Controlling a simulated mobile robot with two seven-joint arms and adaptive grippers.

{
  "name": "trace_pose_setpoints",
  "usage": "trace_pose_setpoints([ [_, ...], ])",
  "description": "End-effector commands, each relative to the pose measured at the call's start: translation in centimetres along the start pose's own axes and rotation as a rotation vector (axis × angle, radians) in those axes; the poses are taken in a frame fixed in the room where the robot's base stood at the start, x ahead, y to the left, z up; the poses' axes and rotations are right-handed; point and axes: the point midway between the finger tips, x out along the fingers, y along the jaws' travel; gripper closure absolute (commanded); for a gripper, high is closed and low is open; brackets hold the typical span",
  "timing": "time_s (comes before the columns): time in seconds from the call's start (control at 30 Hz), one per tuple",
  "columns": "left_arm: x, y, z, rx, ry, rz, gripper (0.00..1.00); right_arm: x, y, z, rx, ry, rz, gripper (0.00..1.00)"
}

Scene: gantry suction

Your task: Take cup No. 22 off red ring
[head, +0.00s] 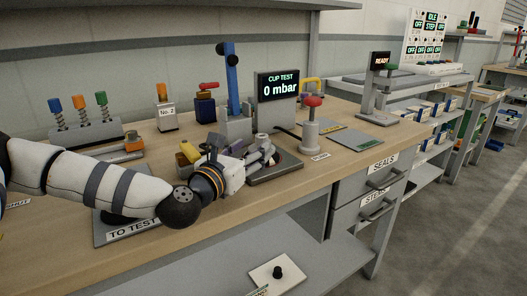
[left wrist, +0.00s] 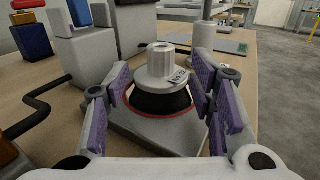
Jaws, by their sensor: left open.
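The ring is on a grey plate (left wrist: 115,128) of the test stand. My left gripper (head: 258,155) is open in the head view and hides most of the cup there. In the left wrist view its purple-padded fingers stand on both sides of the cup, seemingly apart from it. My right gripper is in neither view.
The display (head: 278,88) reads "CUP TEST 0 mbar" just behind the stand. A blue lever (head: 231,68) and a red-knobbed post (head: 311,118) stand close by. The "TO TEST" tray (head: 132,233) lies under my left arm. The wooden bench (head: 290,185) is clear in front.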

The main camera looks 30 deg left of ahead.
Motion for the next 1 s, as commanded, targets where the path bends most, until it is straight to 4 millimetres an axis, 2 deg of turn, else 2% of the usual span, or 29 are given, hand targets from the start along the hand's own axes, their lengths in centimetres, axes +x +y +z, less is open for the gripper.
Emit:
trace_pose_setpoints([
  [0.2,3.5,-0.2,1.6,0.002,-0.006,-0.002,0.5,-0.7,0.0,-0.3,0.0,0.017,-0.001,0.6],
  [0.3,5.1,-0.2,1.2,0.002,0.0,-0.002,0.5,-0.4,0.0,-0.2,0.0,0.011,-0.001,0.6],
  [0.57,5.7,-0.1,1.2,-0.001,0.0,-0.001,0.5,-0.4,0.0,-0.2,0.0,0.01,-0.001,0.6],
  [0.8,5.7,-0.1,1.2,-0.001,0.0,-0.001,1.0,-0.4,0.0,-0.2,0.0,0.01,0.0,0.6],
  [1.0,5.7,-0.1,1.2,-0.001,-0.001,-0.001,1.0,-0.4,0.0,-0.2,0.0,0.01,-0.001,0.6],
])
